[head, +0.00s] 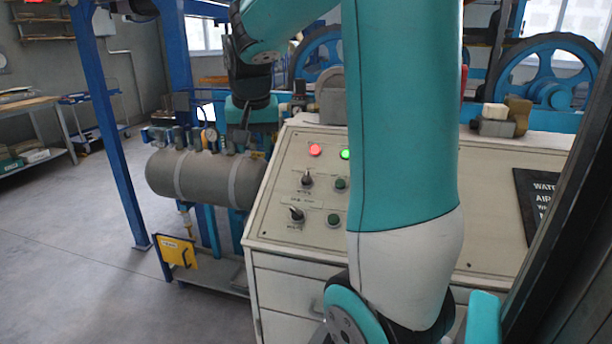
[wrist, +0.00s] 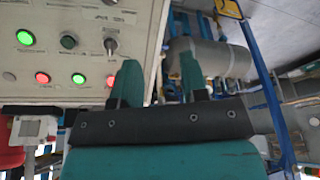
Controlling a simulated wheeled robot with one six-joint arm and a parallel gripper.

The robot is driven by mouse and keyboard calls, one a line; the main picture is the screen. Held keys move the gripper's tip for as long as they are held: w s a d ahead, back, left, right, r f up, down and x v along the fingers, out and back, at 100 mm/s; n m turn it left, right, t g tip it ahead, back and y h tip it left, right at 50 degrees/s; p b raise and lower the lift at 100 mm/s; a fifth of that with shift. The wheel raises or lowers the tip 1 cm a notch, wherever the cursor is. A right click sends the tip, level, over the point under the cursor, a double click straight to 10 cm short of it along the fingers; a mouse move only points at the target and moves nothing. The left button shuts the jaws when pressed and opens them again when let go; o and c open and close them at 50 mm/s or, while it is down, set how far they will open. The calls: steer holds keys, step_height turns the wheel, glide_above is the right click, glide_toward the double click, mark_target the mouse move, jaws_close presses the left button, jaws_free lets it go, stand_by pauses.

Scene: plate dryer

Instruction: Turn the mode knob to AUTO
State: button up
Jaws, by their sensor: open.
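The cream control panel (head: 276,222) has two dark selector knobs at its left side, an upper knob (head: 307,181) and a lower knob (head: 296,214). The labels are too small to read, so I cannot tell which is the mode knob or where AUTO is. In the wrist view one knob (wrist: 111,47) with a pale pointer shows at the panel's edge, left of my fingertips. My gripper (wrist: 160,72) is open and empty, with its two teal fingers apart. In the head view my gripper (head: 246,136) hangs beyond the panel's left edge, apart from both knobs.
A red lamp (head: 315,150), a green lamp (head: 345,154) and dark green buttons (head: 340,184) sit near the knobs. A grey tank (head: 205,178) with gauges and valves stands left of the panel. A blue post (head: 105,130) is farther left. My arm hides the panel's middle.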

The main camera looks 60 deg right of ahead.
mark_target(306, 175)
steer(key=s+d+r+m+g+h, duration=0.1)
steer(key=s+d+m, duration=0.1)
steer(key=d, duration=0.4)
steer(key=s+d+r+m+h, duration=0.1)
steer(key=s+d+m, duration=0.15)
steer(key=d, duration=0.25)
steer(key=shift+m, duration=0.25)
steer(key=x, duration=1.7)
steer(key=shift+w+f+p, duration=0.25)
steer(key=shift+f+p, duration=0.15)
steer(key=c, duration=0.6)
